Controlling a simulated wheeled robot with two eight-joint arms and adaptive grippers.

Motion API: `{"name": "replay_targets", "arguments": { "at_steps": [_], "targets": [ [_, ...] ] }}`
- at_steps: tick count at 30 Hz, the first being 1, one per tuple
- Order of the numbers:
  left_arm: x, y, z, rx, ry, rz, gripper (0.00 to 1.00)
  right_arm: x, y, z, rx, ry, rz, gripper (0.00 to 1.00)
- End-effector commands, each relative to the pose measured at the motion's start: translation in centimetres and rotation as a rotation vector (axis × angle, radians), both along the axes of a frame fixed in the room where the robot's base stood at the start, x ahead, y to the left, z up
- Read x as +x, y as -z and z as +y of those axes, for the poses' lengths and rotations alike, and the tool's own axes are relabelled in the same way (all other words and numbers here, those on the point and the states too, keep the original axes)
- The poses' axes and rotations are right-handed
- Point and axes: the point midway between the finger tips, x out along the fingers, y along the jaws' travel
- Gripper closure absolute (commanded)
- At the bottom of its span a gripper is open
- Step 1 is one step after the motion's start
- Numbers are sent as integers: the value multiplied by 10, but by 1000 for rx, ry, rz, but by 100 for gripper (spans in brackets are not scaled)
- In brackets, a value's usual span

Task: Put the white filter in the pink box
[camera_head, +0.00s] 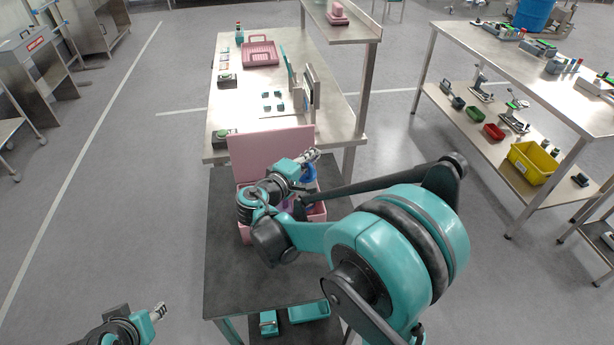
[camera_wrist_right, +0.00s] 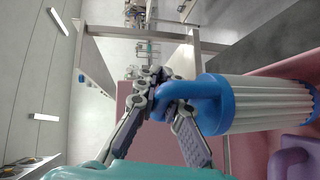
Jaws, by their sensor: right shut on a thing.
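The white filter (camera_wrist_right: 270,103) is a ribbed white cylinder with a blue cap and blue loop handle. My right gripper (camera_wrist_right: 165,105) is shut on the blue handle, and the filter lies sideways in the right wrist view. In the head view my right gripper (camera_head: 311,156) is over the right side of the pink box (camera_head: 243,233), with the blue cap (camera_head: 309,173) just beneath it. The box stands open on the dark table, its pink lid (camera_head: 265,146) raised at the back. My arm hides much of its inside. My left gripper (camera_head: 159,312) is low at the left, away from the box.
A purple item (camera_wrist_right: 290,162) shows beside the filter. Behind the box, a steel table (camera_head: 225,108) carries a pink tray (camera_head: 260,53) and small parts. The dark table top (camera_head: 235,280) is clear in front of the box.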

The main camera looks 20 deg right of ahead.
Motion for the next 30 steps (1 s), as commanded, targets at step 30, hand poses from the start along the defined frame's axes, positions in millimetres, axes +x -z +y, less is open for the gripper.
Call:
{"name": "replay_targets", "arguments": {
  "at_steps": [30],
  "targets": [
    [0, 20, 0, 0, 0, 0, 61, 0, 42, 0, 0, 0, 0, 71]
  ]
}}
